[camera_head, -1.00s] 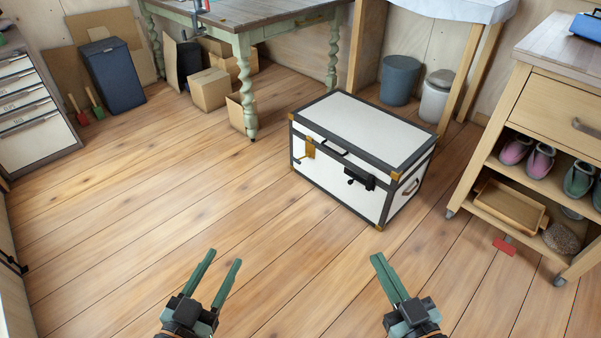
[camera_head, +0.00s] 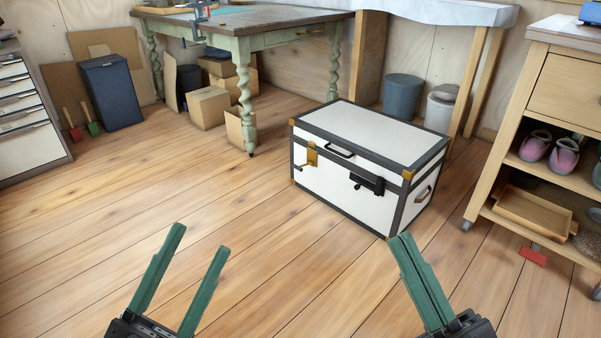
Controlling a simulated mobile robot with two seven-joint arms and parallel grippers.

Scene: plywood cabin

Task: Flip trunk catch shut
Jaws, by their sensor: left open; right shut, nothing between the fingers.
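A white trunk (camera_head: 340,178) with dark edging and brass corners stands on the floor right of centre, its lid down. On its front are a brass catch (camera_head: 311,156) at the left and a black latch (camera_head: 368,184) nearer the middle. A black handle (camera_head: 340,150) sits between them near the lid edge. I cannot tell exactly how the catch is set. My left gripper (camera_head: 201,238) is open and empty over the floor, in front and left of the trunk. My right gripper (camera_head: 403,238) is shut and empty, just in front of the trunk's near corner in the picture.
A green-legged table (camera_head: 243,90) stands behind the trunk, with cardboard boxes (camera_head: 208,106) under it. A wooden shelf unit (camera_head: 500,150) with shoes stands at the right. Grey bins (camera_head: 402,96) are behind the trunk. The floor (camera_head: 150,200) at the left is clear.

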